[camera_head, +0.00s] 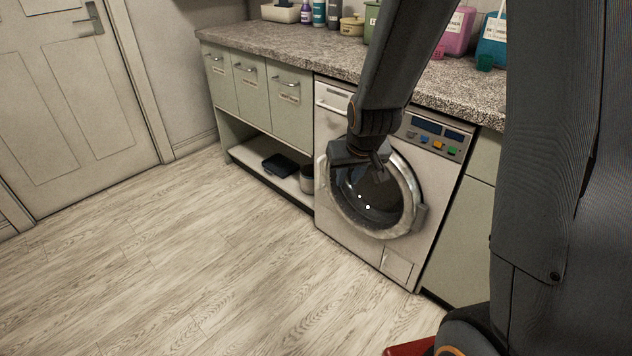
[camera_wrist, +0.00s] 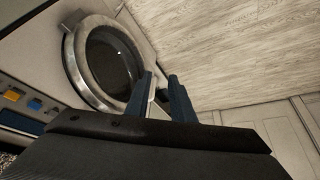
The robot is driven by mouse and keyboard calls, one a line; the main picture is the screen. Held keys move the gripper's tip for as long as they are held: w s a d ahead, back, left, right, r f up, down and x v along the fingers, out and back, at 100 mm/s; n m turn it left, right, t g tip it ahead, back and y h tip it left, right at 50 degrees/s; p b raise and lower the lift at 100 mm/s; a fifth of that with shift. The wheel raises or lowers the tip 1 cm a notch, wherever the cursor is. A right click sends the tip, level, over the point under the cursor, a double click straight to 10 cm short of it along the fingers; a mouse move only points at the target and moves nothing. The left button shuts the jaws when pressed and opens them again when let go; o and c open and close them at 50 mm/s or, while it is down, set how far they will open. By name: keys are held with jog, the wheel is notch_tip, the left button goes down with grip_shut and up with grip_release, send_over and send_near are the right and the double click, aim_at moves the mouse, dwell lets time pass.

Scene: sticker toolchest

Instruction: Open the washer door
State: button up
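The white washer (camera_head: 340,229) stands under the counter. Its round door (camera_head: 412,190) has a silver ring and dark glass, and looks shut against the front. A grey handle block (camera_head: 420,218) sits on the ring's right side. In the wrist view the door (camera_wrist: 82,78) is at upper left, with the handle (camera_wrist: 68,44) on its far left edge. My gripper (camera_head: 372,172) hangs in front of the door's upper left part, away from the handle. In the wrist view my gripper's fingers (camera_wrist: 166,98) are apart, with no object held between them. My gripper and forearm hide part of the ring.
The control panel (camera_head: 437,133) with coloured buttons is above the door. Pale green drawers (camera_head: 248,84) and a low shelf (camera_head: 247,153) holding dark items are left of the washer. Bottles and bins stand on the speckled counter (camera_head: 290,52). The wooden floor (camera_head: 170,260) in front is clear.

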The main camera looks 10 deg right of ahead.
jog(key=w+f+t+b, duration=0.3)
jog(key=w+f+b, duration=0.2)
jog(key=w+f, duration=0.45)
jog(key=w+f+t+b, duration=0.3)
jog(key=w+f+b, duration=0.3)
jog(key=w, duration=0.6)
jog(key=t+b, duration=0.6)
jog(key=b, duration=0.4)
send_near(319, 173)
jog(key=w, duration=0.3)
jog(key=shift+t+y, duration=0.3)
jog(key=shift+w+f+b, duration=0.15)
jog(key=shift+w+b, duration=0.95)
jog(key=shift+w, duration=2.8)
grip_shut()
